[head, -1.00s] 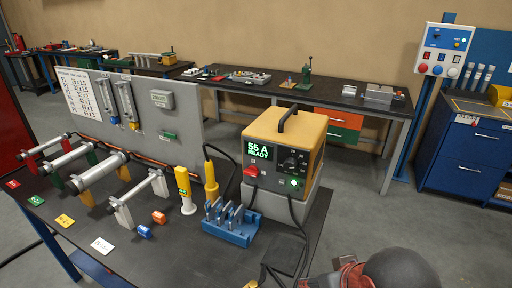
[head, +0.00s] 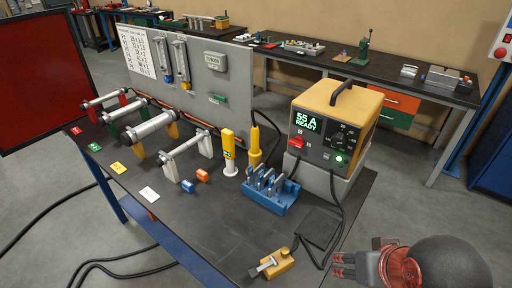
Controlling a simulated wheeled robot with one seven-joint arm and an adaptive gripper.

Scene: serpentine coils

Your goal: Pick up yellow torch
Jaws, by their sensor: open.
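The yellow torch (head: 254,147) stands upright on the dark workbench, between the grey panel and the orange-topped power unit. A dark cable rises from its top. A separate yellow cylinder (head: 229,148) on a white foot stands just left of it. My gripper (head: 338,266) is at the bottom right, beyond the bench's right front edge, pointing left. It is open and empty, well apart from the torch. The dark round part of my arm hides some floor behind it.
The power unit (head: 336,125) and a blue holder with several slots (head: 271,192) stand right of and in front of the torch. A yellow clamp-like piece (head: 274,263) lies near the front edge. Several metal tubes on stands (head: 150,131) fill the left.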

